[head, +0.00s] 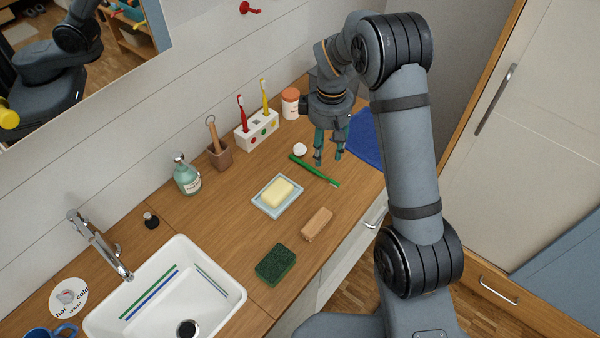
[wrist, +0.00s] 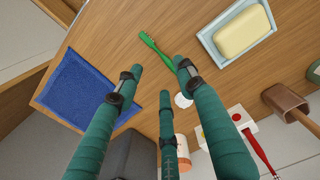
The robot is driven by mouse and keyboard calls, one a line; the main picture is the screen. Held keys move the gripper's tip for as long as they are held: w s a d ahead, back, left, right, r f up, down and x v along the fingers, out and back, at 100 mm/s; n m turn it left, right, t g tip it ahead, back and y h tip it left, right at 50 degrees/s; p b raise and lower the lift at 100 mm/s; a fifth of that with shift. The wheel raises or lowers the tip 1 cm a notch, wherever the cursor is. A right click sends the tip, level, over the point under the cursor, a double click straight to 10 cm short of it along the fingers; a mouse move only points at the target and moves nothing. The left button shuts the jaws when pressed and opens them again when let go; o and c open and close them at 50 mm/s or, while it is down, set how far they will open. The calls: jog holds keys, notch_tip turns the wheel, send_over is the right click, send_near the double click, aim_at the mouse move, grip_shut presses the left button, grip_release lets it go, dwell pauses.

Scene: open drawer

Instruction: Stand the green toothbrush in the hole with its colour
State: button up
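The green toothbrush (head: 323,177) lies flat on the wooden counter. It also shows in the wrist view (wrist: 154,45), partly hidden by a fingertip. The white holder block (head: 257,137) stands near the wall with coloured dots on its front. A red toothbrush (head: 242,110) and a yellow toothbrush (head: 264,95) stand upright in it. The holder is partly hidden behind a finger in the wrist view (wrist: 246,126). My gripper (head: 328,157) points down above the counter, close to the green toothbrush. Its three teal fingers (wrist: 158,74) are spread, with nothing between them.
A small white round object (head: 300,149) sits beside the green toothbrush. An orange jar (head: 290,104) stands right of the holder, and a blue cloth (head: 367,138) lies behind my gripper. A soap dish (head: 270,205), wooden brush (head: 316,225) and brown cup (head: 220,156) are nearby.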

aim_at(324, 173)
notch_tip(324, 173, down, 2)
jog(key=shift+d+f, duration=0.15)
jog(key=shift+f, duration=0.1)
notch_tip(324, 173, down, 6)
jog(key=shift+r+p, duration=0.1)
jog(key=shift+p, duration=0.9)
jog(key=c, duration=0.4)
grip_shut()
jog(key=shift+r, duration=0.1)
